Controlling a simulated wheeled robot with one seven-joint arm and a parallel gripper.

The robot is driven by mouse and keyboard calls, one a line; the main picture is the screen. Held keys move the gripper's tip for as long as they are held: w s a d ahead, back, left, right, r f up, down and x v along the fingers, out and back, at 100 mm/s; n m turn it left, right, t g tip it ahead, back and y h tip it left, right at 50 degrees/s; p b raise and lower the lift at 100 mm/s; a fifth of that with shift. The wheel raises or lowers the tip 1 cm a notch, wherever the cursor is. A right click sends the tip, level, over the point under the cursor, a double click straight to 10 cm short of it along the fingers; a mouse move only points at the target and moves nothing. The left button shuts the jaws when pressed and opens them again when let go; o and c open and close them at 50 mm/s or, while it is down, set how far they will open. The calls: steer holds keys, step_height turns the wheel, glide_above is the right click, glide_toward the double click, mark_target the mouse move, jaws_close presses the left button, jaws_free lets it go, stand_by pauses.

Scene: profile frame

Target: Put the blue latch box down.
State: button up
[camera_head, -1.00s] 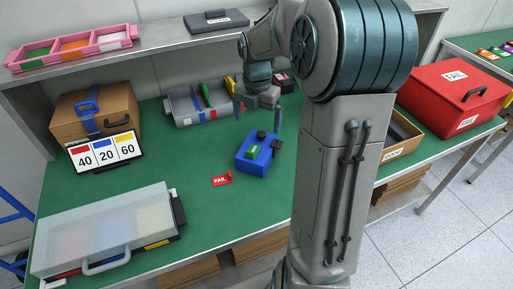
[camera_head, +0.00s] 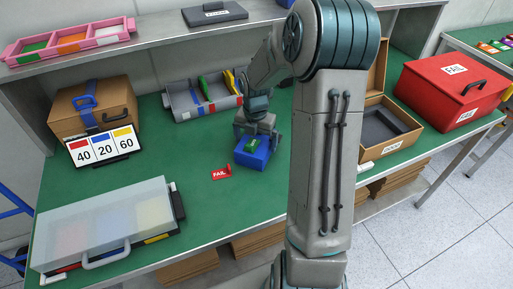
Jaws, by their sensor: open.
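The blue latch box (camera_head: 251,157) stands on the green tabletop near the middle of the table. It has a green panel on top. My gripper (camera_head: 256,134) is down at the far side of the box, and its body covers the box's back part and the dark knobs there. The jaws are open. The fingertips are partly hidden, so I cannot tell whether they touch the box.
A red FAIL marker (camera_head: 222,173) lies just left of the box. A grey bin (camera_head: 199,102) is behind. A number sign (camera_head: 103,148), a clear-lidded case (camera_head: 103,228), an open cardboard box (camera_head: 391,128) and a red FAIL box (camera_head: 454,92) stand around. Green table is free in front.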

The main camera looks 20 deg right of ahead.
steer(key=shift+f, duration=0.85)
steer(key=c, duration=1.2)
steer(key=shift+r, duration=0.1)
steer(key=shift+c, duration=1.3)
